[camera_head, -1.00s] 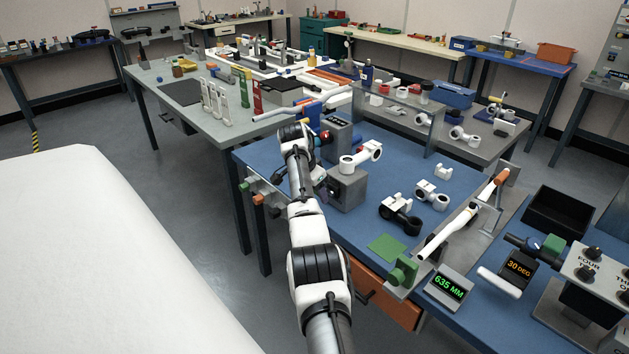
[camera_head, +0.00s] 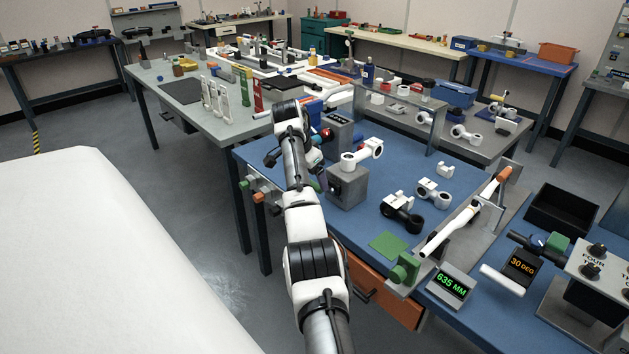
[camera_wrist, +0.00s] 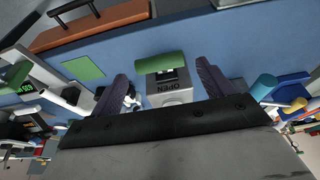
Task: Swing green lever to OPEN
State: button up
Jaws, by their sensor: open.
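The green lever (camera_wrist: 160,64) shows in the wrist view as a short green bar in front of a grey block (camera_wrist: 168,99). The word OPEN reads upside down on a dark label at the block. My gripper (camera_wrist: 163,80) is open, with one dark finger on each side of the lever and block in the picture. I cannot tell whether either finger touches the lever. In the head view the grey block (camera_head: 347,187) stands on the blue bench beside my arm, with a small green piece at its left side.
The blue bench carries a green mat (camera_head: 388,244), white fittings (camera_head: 433,193) and a long white bar assembly (camera_head: 448,231) at right. A 635 MM display (camera_head: 450,287) is at the front. An orange drawer (camera_head: 385,294) is below the edge. A blue-capped part (camera_wrist: 263,87) is right in the wrist view.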

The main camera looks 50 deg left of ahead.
jog(key=b+v, duration=0.1)
jog(key=v, duration=0.7)
jog(key=shift+r+b, duration=0.25)
jog(key=shift+b, duration=0.05)
